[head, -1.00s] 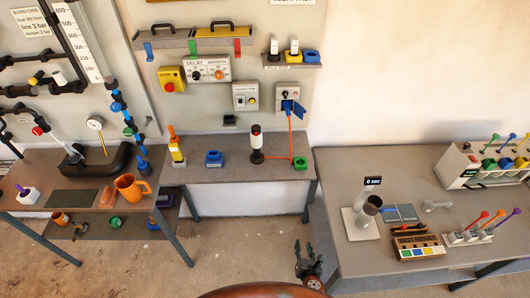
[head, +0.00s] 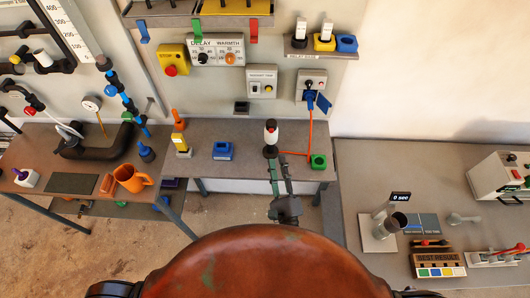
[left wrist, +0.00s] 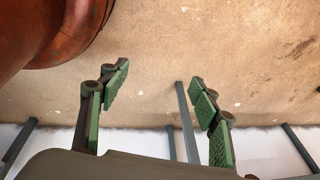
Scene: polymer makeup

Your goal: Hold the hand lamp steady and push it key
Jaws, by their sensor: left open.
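The item I take for the hand lamp (head: 271,133) stands upright on the middle table, with a white body, a red part on its upper side and a dark base. My right gripper (head: 279,166) reaches up from the table's front edge. Its two green-padded fingers look parted, with the tips close below the lamp's base; I cannot tell whether they touch it. My left gripper (left wrist: 160,85) shows in the left wrist view, open and empty, above bare floor. I do not make it out in the head view.
An orange cord runs from the wall socket (head: 310,85) to the table near a green block (head: 318,161). A blue block (head: 222,150) and a yellow item (head: 181,145) stand left of the lamp. The right table (head: 360,170) holds a cup stand and a tool rack.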

